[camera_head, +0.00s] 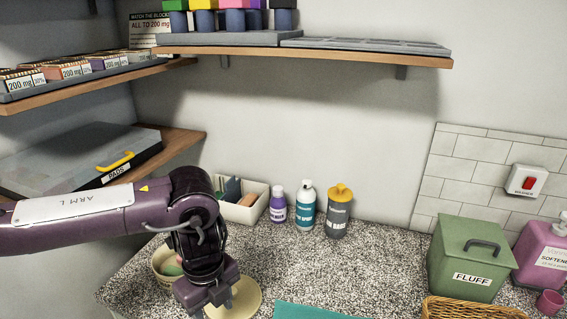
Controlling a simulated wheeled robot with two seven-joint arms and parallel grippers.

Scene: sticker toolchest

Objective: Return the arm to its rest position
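My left arm, purple with a white "ARM L" plate, comes in from the left edge in the head view. It bends down at the elbow, and its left gripper (208,302) points downward over the speckled counter near the bottom edge. The gripper is in front of a round cream disc (245,298) and close to a cream bowl (163,263) with pink and green things in it. I cannot tell whether the fingers are apart or hold anything. My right arm and gripper are not in view.
A bin (258,206), several bottles (306,207), a green FLUFF box (468,258) and a wicker basket (465,308) stand on the counter (350,265). Wooden shelves (190,140) project at left, near my arm. A teal mat (315,311) lies in front. The counter's middle is clear.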

